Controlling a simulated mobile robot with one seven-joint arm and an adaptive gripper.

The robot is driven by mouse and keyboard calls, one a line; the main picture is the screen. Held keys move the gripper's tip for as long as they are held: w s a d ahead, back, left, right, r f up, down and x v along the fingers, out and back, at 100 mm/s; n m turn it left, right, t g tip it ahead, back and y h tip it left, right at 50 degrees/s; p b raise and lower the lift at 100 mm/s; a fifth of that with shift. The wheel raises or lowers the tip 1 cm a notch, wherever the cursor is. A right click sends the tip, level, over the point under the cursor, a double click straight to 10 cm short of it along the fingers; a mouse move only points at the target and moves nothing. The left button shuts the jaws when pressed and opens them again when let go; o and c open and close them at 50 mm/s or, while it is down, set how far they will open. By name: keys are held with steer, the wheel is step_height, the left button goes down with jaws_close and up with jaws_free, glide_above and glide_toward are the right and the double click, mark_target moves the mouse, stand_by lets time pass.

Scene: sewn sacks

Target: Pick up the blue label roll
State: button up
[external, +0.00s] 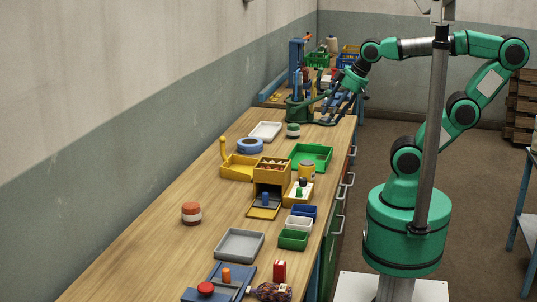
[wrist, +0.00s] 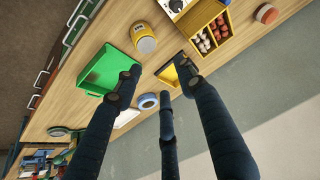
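The blue label roll (external: 250,146) is a ring lying on the wooden workbench near the wall, behind the yellow tray. In the wrist view the roll (wrist: 148,102) shows between my fingers, partly beside the middle one, some distance beyond them. My gripper (external: 332,104) is held above the far end of the bench, to the right of and beyond the roll. In the wrist view its three dark fingers (wrist: 160,78) are spread apart with nothing between them, so it is open and empty.
A white tray (external: 266,131), a green-topped round tin (external: 293,130), a green tray (external: 311,156) and a yellow tray (external: 238,168) surround the roll. A yellow drawer box (external: 271,172) and a yellow jar (external: 306,171) stand nearer. A blue-and-green machine (external: 297,75) stands at the far end.

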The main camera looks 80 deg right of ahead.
steer(key=o, duration=1.5)
steer(key=shift+o, duration=0.2)
steer(key=shift+r, duration=0.1)
